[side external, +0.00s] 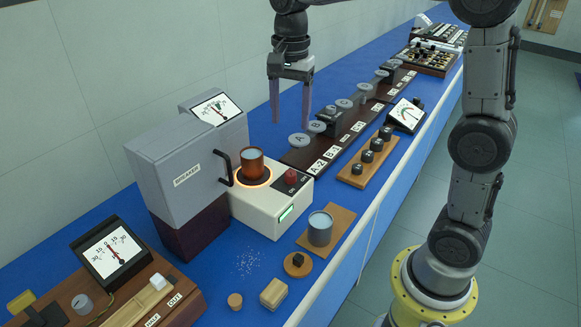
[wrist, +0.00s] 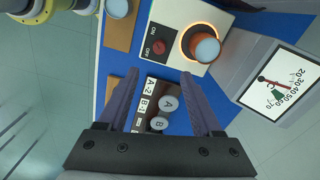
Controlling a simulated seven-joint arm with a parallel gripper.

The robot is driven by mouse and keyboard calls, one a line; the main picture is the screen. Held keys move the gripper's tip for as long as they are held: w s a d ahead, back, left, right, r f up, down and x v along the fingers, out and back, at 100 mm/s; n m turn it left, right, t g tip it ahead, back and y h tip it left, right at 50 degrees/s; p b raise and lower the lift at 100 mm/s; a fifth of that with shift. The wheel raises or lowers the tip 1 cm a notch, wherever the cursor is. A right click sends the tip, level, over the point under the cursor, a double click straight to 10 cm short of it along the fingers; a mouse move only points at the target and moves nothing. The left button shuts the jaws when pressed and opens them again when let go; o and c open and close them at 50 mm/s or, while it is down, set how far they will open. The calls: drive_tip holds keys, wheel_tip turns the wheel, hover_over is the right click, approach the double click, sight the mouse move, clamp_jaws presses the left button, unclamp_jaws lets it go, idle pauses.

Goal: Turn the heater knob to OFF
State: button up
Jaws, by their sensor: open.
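The heater (side external: 262,212) is a white box with a glowing orange ring on top and a green display on its front. Its red knob (side external: 291,176) sits on the top right, and the knob also shows in the wrist view (wrist: 159,47) beside ON and OFF labels. I cannot tell which label the knob points to. A copper-coloured cup (side external: 252,163) stands on the glowing ring. My gripper (side external: 290,122) is open and empty, pointing down, above and behind the knob and apart from it. In the wrist view its fingers (wrist: 160,78) spread below the knob.
A grey cabinet (side external: 190,165) with a black handle stands left of the heater. A dark rail (side external: 335,135) with lettered discs runs behind it, under my gripper. A grey cup (side external: 320,229) on a wooden board and small wooden pieces (side external: 274,293) lie in front.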

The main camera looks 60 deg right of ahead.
sight(291, 173)
wheel_tip(291, 173, down, 14)
drive_tip(key=shift+f, duration=0.1)
idle(0.5)
clamp_jaws()
